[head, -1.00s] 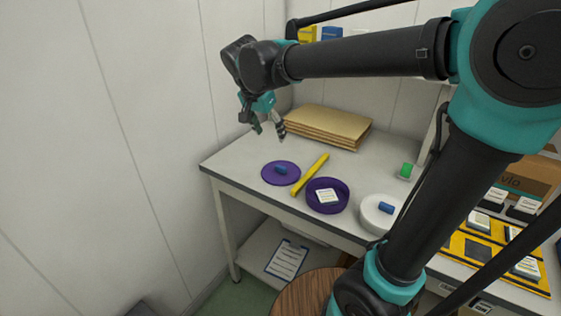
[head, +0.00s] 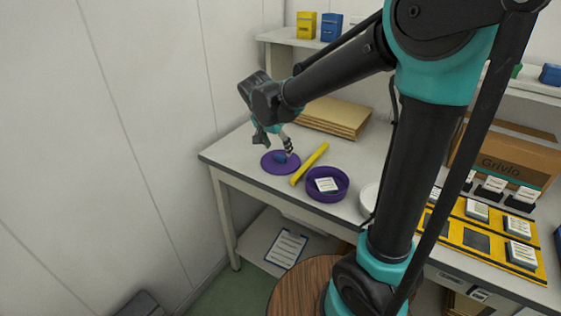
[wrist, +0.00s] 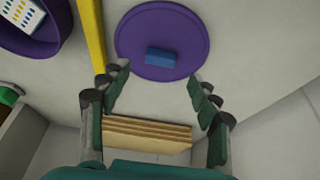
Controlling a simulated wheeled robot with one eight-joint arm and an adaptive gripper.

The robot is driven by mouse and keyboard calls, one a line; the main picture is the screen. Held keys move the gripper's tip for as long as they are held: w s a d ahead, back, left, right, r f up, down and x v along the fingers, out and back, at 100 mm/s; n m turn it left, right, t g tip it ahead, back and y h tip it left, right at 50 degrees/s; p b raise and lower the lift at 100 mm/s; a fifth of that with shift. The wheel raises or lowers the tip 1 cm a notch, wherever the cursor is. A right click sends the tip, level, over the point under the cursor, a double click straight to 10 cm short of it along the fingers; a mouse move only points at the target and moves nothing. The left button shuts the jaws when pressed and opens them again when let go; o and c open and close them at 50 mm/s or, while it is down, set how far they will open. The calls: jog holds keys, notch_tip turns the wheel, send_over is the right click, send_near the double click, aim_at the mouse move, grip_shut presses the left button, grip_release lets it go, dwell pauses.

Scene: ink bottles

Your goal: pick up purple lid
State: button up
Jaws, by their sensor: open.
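The purple lid (head: 268,165) is a flat disc with a blue block-shaped handle (head: 281,158) on top, lying on the table near its left end. In the wrist view the lid (wrist: 135,38) and its blue handle (wrist: 160,57) lie beyond the fingertips. My gripper (head: 276,150) is just over the lid in the head view. In the wrist view my gripper (wrist: 158,82) is open and empty, with its fingers spread to either side of the lid's near edge. I cannot tell whether a fingertip touches the lid.
A yellow bar (head: 309,164) lies right of the lid, then a purple round container (head: 327,195) with a label inside. Brown cardboard sheets (head: 335,117) are stacked behind. A white round item (head: 369,198) is partly hidden by my arm. The table's front edge is close to the lid.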

aim_at(281, 156)
jog(key=x, duration=0.4)
jog(key=shift+f, duration=0.15)
jog(key=shift+s, duration=0.1)
jog(key=c, duration=0.8)
